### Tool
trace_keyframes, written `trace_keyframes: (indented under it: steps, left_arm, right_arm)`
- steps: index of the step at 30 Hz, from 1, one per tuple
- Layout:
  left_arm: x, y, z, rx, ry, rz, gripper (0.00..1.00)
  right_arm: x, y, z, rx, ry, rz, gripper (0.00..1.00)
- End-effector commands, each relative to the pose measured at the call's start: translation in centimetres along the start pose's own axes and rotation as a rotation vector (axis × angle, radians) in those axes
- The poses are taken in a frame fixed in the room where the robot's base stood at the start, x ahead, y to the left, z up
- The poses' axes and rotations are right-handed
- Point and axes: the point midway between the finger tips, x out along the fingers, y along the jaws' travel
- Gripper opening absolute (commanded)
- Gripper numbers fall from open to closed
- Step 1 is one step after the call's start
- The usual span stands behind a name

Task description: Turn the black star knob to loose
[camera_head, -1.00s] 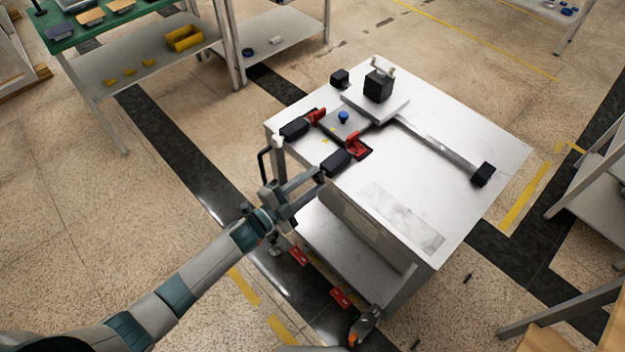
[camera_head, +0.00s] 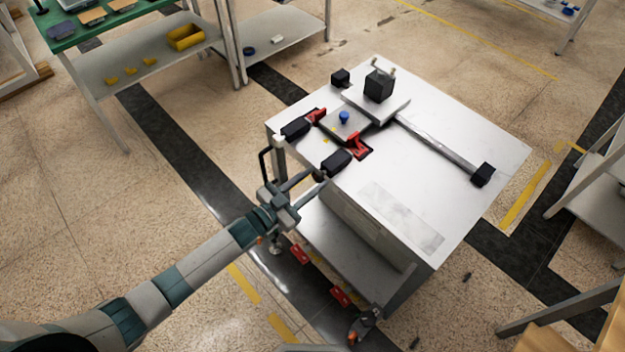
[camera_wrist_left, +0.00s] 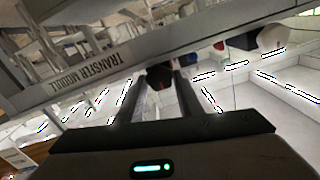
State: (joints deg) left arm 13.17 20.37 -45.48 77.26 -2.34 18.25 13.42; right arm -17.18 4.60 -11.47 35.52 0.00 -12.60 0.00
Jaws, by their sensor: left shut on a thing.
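The black star knob (camera_wrist_left: 160,76) is in the left wrist view, at the edge of the cart under the grey rail. It sits between the fingertips of my left gripper (camera_wrist_left: 158,88), which is shut on it. In the head view my left gripper (camera_head: 308,178) reaches the near left edge of the cart, and the knob (camera_head: 319,175) is a small dark shape at its tips. The fingers partly cover the knob, so its lobes and angle cannot be told.
The white cart top (camera_head: 470,150) carries red clamps (camera_head: 357,146) with black handles, a plate with a blue knob (camera_head: 344,116), a black block (camera_head: 379,86) and a long bar (camera_head: 435,147). A grey rail (camera_wrist_left: 110,60) runs close above the fingers. A green-topped bench (camera_head: 85,32) stands far left.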

Motion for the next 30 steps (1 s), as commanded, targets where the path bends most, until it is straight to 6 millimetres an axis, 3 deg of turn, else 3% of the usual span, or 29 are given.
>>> trace_keyframes:
  steps: [16,17,19,30]
  left_arm:
    - [-0.08,0.00,0.19,-0.037,-0.004,0.000,0.11]
    - [-0.08,0.00,0.19,-0.037,-0.004,0.000,0.38]
    - [-0.08,0.00,0.17,-0.037,-0.004,0.000,0.52]
    - [-0.20,0.01,0.11,-0.035,-0.002,0.000,0.52]
  right_arm:
    - [0.01,-0.04,0.00,0.001,0.000,0.000,0.31]
    - [0.01,-0.04,0.00,0.001,0.000,0.000,0.31]
    - [0.01,-0.04,0.00,0.001,0.000,0.000,0.31]
    - [0.06,-0.07,0.01,0.001,0.000,-0.001,0.31]
